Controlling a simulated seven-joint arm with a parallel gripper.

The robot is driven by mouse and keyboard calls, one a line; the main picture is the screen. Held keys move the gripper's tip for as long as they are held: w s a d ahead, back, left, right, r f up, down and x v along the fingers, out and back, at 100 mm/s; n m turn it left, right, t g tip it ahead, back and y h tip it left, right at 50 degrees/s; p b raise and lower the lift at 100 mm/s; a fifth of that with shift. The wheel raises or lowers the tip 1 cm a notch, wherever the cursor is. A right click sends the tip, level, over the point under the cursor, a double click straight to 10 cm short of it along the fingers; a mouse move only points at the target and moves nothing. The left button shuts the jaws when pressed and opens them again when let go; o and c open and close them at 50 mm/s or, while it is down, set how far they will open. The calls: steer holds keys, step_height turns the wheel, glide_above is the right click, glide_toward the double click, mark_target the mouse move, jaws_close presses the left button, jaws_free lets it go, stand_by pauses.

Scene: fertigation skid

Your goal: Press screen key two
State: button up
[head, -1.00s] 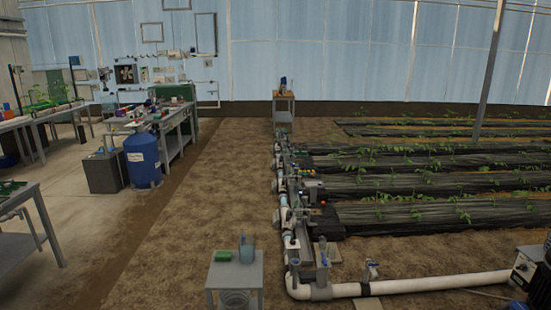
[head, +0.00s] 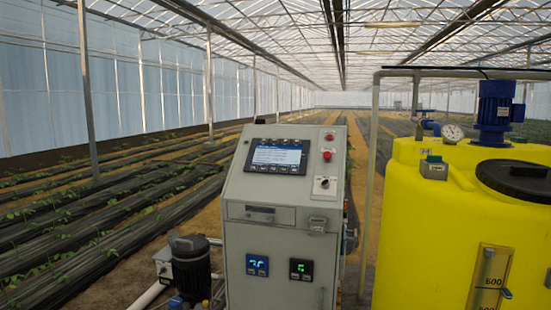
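A grey control cabinet (head: 262,235) stands in the middle of the head view. Its sloped upper face carries a dark-framed screen (head: 276,156) that is lit blue and white. Small dark keys (head: 270,169) sit in a row along the screen's lower edge, and similar marks show along its top edge. Their labels are too small to read, so I cannot tell which is key two. My gripper is not in view.
Red buttons (head: 327,155) and a rotary switch (head: 325,183) sit right of the screen. Two lit displays (head: 257,265) are lower on the cabinet. A yellow tank (head: 440,225) stands close on the right. A dark pump motor (head: 190,265) stands at lower left.

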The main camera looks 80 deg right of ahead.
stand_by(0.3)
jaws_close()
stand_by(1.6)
